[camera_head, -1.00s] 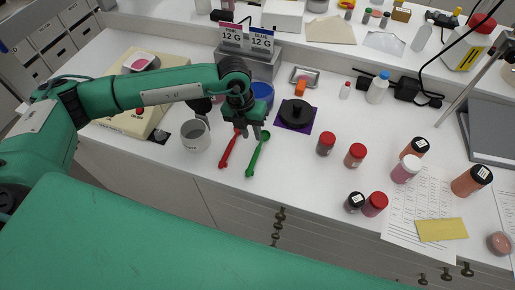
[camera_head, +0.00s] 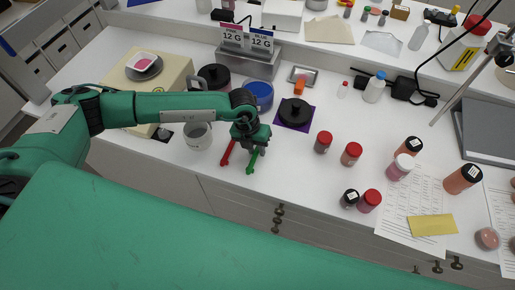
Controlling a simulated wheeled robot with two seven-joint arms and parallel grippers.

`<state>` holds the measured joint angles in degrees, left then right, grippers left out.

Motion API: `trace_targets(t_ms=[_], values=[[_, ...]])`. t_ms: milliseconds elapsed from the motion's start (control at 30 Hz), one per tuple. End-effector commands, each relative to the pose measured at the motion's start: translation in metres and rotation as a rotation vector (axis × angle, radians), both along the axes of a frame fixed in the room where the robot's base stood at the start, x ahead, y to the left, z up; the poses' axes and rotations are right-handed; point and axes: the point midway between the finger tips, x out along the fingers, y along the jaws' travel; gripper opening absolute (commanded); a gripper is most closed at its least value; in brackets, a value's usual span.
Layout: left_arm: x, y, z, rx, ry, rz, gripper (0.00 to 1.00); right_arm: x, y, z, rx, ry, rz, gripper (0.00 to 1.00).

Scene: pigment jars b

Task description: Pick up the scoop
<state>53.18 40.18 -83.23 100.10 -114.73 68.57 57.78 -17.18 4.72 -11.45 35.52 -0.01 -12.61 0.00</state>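A red scoop (camera_head: 228,154) and a green scoop (camera_head: 252,161) lie side by side on the white bench, handles toward the front edge. My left gripper (camera_head: 251,148) points down over their upper ends and hides the bowl of the green scoop and part of the red one. It is low and close to both. I cannot tell whether it touches either, or whether its fingers are open or shut. My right gripper is out of view.
A grey mug (camera_head: 197,136) stands left of the scoops, with a scale (camera_head: 178,75) behind it. A blue-rimmed container (camera_head: 262,92) and a black lid (camera_head: 294,110) are behind the gripper. Red-capped jars (camera_head: 351,153) stand to the right.

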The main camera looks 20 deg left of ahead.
Motion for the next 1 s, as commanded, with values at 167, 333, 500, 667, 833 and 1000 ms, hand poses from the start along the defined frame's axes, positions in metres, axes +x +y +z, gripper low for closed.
trace_targets(t_ms=[167, 333, 500, 667, 833, 1000], values=[[0.000, 0.000, 0.000, 0.000, 0.000, 0.000, 0.00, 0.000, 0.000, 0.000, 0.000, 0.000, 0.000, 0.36], [0.000, 0.000, 0.000, 0.000, 0.000, 0.000, 0.00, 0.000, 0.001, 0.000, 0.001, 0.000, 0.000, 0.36], [0.000, 0.000, 0.001, 0.000, 0.000, 0.000, 0.00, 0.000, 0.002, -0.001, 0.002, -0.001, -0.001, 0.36], [0.001, 0.000, 0.009, -0.001, -0.001, 0.001, 0.00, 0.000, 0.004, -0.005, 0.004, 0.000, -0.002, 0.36], [0.001, 0.000, 0.033, -0.001, -0.004, -0.001, 0.00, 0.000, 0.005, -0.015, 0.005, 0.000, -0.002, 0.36], [0.002, 0.000, 0.077, -0.002, -0.007, -0.002, 0.00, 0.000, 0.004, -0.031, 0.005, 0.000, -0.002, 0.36]])
